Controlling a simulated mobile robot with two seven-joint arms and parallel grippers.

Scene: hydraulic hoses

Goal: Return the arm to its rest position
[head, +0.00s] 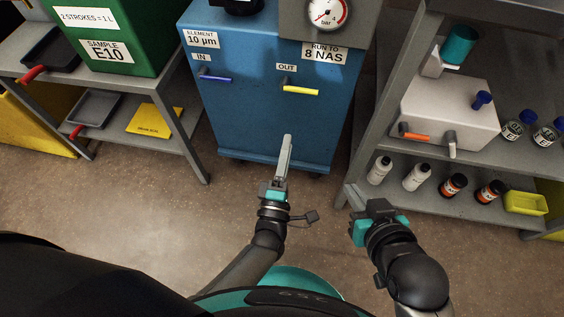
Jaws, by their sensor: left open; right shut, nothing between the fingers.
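My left gripper (287,143) points forward in front of the blue filter cabinet, its fingers seen nearly edge-on. It is open, and I see nothing held in it. My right gripper (351,190) is at the right of it, near the foot of the grey shelf unit. It is shut with nothing in it. Both arms reach out low in front of my body. The blue cabinet (262,130) carries a blue handle (215,79) marked IN and a yellow handle (298,90) marked OUT.
A grey shelf unit (455,205) at right holds a white box (447,108), bottles and a yellow bin (525,203). A grey bench (150,88) at left carries a green SAMPLE E10 container (105,25) and trays. The brown floor (120,205) between is clear.

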